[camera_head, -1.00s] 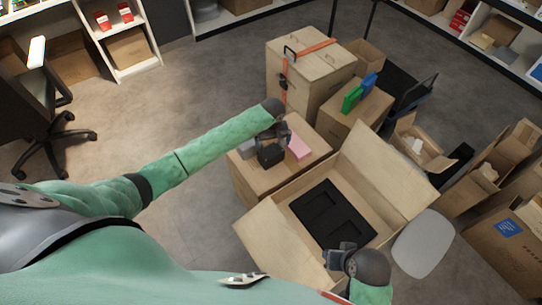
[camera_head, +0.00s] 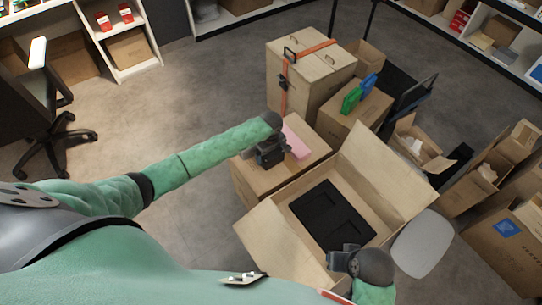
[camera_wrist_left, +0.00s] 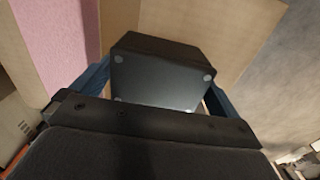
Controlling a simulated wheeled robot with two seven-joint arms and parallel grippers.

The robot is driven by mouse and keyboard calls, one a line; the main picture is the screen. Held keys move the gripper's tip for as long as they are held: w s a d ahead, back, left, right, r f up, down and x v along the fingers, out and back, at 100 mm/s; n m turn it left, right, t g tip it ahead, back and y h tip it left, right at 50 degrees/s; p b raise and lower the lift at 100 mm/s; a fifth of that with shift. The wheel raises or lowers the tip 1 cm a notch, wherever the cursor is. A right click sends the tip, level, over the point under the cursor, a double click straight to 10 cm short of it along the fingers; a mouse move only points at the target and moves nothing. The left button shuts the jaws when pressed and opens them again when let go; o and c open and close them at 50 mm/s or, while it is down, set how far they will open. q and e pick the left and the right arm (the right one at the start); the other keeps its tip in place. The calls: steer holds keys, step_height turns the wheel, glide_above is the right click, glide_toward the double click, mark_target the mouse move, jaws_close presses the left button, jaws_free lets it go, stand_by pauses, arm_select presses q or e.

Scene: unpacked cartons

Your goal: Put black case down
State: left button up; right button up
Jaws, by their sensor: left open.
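The black case (camera_head: 270,160) is on or just above the top of a cardboard carton (camera_head: 248,178); I cannot tell if it touches. My left gripper (camera_head: 268,153) is open at the case, partly hiding it in the head view. In the left wrist view the black case (camera_wrist_left: 160,72) shows a dark face with pale round feet, between the blue fingers of my left gripper (camera_wrist_left: 155,85). My right gripper (camera_head: 338,258) is low in the head view, by the near edge of the open box; its jaws are too unclear to read.
A pink block (camera_head: 296,143) lies on the same carton, right of the case. The open box (camera_head: 398,180) with a black insert (camera_head: 330,213) stands in front. A strapped carton (camera_head: 308,72) and a carton with green and blue items (camera_head: 352,108) stand behind.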

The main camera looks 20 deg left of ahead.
arm_select(q)
steer(key=shift+f, duration=0.9)
steer(key=c, duration=1)
steer(key=shift+r, duration=0.15)
